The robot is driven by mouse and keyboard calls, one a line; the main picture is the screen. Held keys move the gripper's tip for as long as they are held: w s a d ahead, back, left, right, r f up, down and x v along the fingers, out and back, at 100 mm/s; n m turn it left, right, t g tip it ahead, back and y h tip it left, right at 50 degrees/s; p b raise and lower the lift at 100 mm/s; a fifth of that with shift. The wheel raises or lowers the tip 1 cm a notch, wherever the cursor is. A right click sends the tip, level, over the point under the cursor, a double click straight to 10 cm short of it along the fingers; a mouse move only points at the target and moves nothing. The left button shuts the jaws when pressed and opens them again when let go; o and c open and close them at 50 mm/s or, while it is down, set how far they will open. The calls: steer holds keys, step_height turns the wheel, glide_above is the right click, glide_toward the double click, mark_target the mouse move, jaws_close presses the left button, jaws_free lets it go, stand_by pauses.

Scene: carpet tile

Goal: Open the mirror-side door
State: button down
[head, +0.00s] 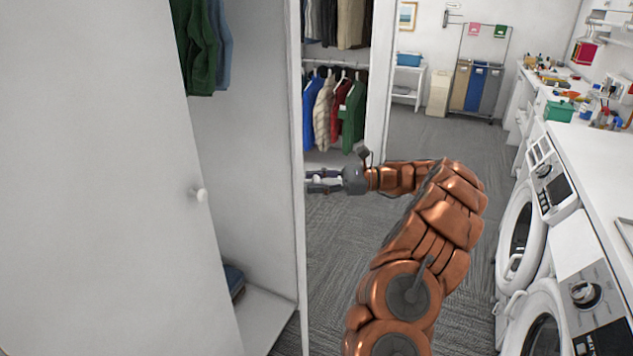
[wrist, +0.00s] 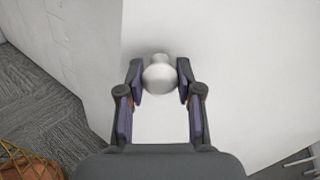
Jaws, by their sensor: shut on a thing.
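My gripper (head: 322,181) reaches leftward to a white upright panel (head: 300,120), seen nearly edge-on in the head view. In the wrist view, my gripper (wrist: 158,82) has its two fingers on either side of a round white knob (wrist: 159,75), shut on it. The knob stands on a plain white door face (wrist: 235,70). Another white door (head: 100,180) fills the left of the head view, with its own white knob (head: 200,194) free. No mirror shows, so I cannot tell which door is the mirror-side one.
An open closet bay with green clothes (head: 203,45) and a folded blue item (head: 234,278) lies between door and panel. More clothes (head: 335,105) hang behind. White washing machines (head: 525,235) line the right. Grey carpet (head: 345,235) between is clear apart from my arm.

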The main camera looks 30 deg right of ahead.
steer(key=c, duration=0.7)
jaws_free()
steer(key=shift+c, duration=0.2)
steer(key=shift+r, duration=0.1)
step_height(320, 180, up, 10)
steer(key=shift+f, duration=0.1)
